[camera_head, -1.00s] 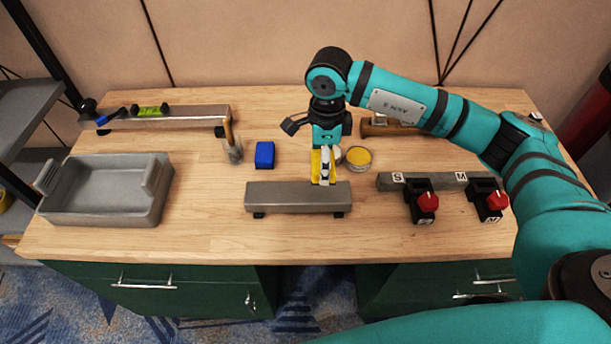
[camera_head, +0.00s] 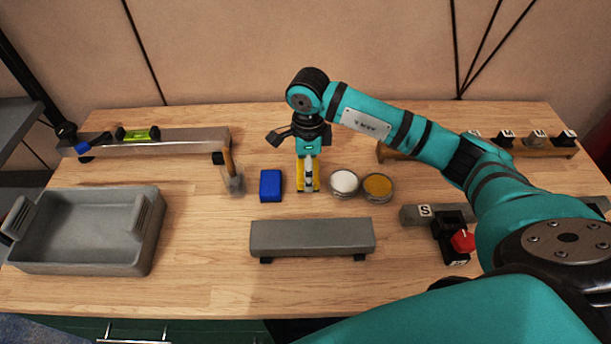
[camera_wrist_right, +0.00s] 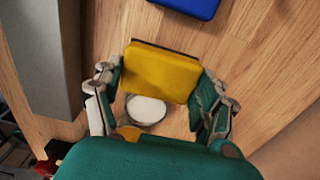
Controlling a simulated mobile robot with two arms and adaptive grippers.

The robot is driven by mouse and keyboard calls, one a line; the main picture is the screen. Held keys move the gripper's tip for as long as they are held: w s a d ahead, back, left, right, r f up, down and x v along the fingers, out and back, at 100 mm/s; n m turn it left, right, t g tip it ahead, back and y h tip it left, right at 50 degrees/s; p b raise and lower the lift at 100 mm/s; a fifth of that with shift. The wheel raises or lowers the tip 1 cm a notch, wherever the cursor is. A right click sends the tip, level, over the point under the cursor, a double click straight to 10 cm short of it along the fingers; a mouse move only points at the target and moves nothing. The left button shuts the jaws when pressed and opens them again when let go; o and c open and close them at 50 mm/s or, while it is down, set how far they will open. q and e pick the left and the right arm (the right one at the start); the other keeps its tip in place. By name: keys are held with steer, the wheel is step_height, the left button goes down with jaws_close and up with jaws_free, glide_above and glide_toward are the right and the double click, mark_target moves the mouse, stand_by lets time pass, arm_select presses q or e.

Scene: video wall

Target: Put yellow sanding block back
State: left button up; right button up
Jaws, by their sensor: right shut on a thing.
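The yellow sanding block (camera_wrist_right: 160,72) is between the fingers of my right gripper (camera_wrist_right: 158,98) in the right wrist view, its broad yellow face showing. In the head view my right gripper (camera_head: 308,186) points down, with the yellow block (camera_head: 301,178) partly hidden by a finger. It is between a blue block (camera_head: 271,185) on the left and a tin with white contents (camera_head: 344,182) on the right. I cannot tell whether the yellow block touches the table. My left gripper is not in view.
A tin with tan contents (camera_head: 378,187) stands right of the white one. A grey bar on feet (camera_head: 312,237) lies in front. A glass with a brush (camera_head: 234,181) stands left of the blue block. A grey tray (camera_head: 90,258) is at the left, a red-knobbed clamp (camera_head: 459,241) at the right.

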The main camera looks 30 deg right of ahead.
steer(key=shift+f, duration=0.4)
step_height(320, 180, down, 3)
steer(key=shift+w+f+p, duration=0.1)
steer(key=shift+f+p, duration=0.1)
steer(key=shift+p, duration=0.1)
steer(key=shift+f, duration=0.15)
steer(key=o, duration=1.1)
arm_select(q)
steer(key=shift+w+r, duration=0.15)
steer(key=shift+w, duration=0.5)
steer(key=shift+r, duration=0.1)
